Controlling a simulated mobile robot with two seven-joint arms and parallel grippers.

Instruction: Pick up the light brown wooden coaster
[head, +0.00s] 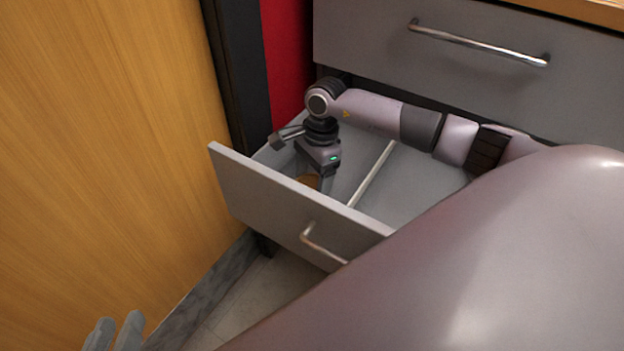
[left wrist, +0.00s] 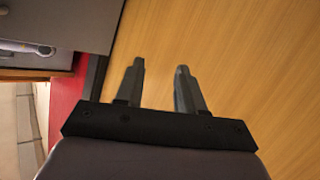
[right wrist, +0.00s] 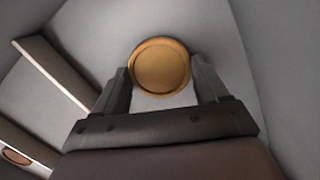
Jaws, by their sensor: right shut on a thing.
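The light brown wooden coaster (right wrist: 160,66) is round with a raised rim and sits between the fingers of my right gripper (right wrist: 159,70) in the right wrist view. My right gripper (head: 314,184) reaches down into the open drawer (head: 270,184) and is shut on the coaster. My left gripper (head: 114,335) is at the bottom left of the head view, outside the drawer. Its fingers stand apart and empty in the left wrist view (left wrist: 160,70).
A light divider (head: 372,174) runs across the drawer, right of my right gripper. A closed grey drawer (head: 450,75) with a metal handle is above. A wooden panel (head: 110,150) stands to the left. My own arm covers the lower right of the head view.

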